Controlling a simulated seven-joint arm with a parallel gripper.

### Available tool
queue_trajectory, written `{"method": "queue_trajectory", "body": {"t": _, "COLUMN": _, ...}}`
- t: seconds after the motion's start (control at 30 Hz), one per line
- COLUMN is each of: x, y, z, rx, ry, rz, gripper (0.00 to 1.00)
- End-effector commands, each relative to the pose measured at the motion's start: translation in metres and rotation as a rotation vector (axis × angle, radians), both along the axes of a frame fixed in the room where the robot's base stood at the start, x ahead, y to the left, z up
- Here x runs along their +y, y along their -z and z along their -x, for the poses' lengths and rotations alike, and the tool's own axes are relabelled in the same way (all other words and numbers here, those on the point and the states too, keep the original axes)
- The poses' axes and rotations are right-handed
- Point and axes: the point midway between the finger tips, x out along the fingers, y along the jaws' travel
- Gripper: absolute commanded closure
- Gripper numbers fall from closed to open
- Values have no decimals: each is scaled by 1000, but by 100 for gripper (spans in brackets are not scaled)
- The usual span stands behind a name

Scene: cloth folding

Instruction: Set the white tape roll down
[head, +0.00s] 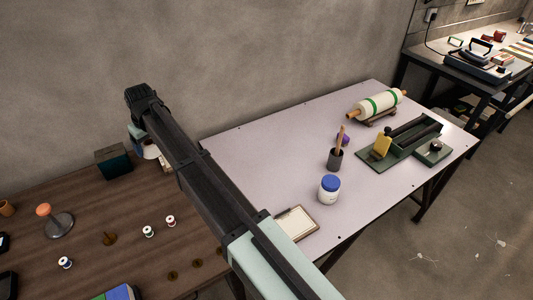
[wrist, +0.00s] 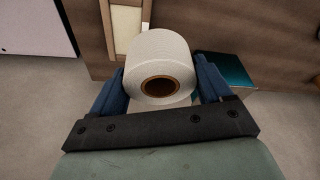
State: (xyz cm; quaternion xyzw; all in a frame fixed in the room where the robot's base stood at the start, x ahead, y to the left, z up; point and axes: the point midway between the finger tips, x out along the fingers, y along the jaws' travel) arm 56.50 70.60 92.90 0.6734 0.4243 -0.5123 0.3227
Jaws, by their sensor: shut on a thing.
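The white tape roll (wrist: 158,52) with a brown core is between the blue fingers of my gripper (wrist: 160,80) in the wrist view. The fingers are shut on it from both sides. In the head view the roll shows only as a small white patch (head: 151,152) beside my gripper (head: 141,140), mostly hidden by my arm. It is near the back edge of the brown wooden table (head: 130,230). I cannot tell whether it touches the table.
A dark green box (head: 113,161) is left of the gripper. An orange-topped stand (head: 50,220) and several thread spools lie toward the front. A pale table (head: 270,150) on the right holds a white jar (head: 329,190), a brush cup (head: 335,159) and a green tray (head: 375,160).

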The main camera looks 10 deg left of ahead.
Motion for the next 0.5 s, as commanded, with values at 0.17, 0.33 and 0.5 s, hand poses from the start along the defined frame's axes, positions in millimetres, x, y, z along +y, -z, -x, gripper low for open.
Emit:
{"method": "queue_trajectory", "body": {"t": 0.17, "x": -50, "y": 6, "z": -57, "rx": 0, "ry": 86, "rz": 0, "gripper": 52}}
{"method": "queue_trajectory", "body": {"t": 0.33, "x": -99, "y": 12, "z": -105, "rx": -1, "ry": 166, "rz": -1, "gripper": 52}}
{"method": "queue_trajectory", "body": {"t": 0.5, "x": -152, "y": 19, "z": -148, "rx": -1, "ry": 244, "rz": 0, "gripper": 52}}
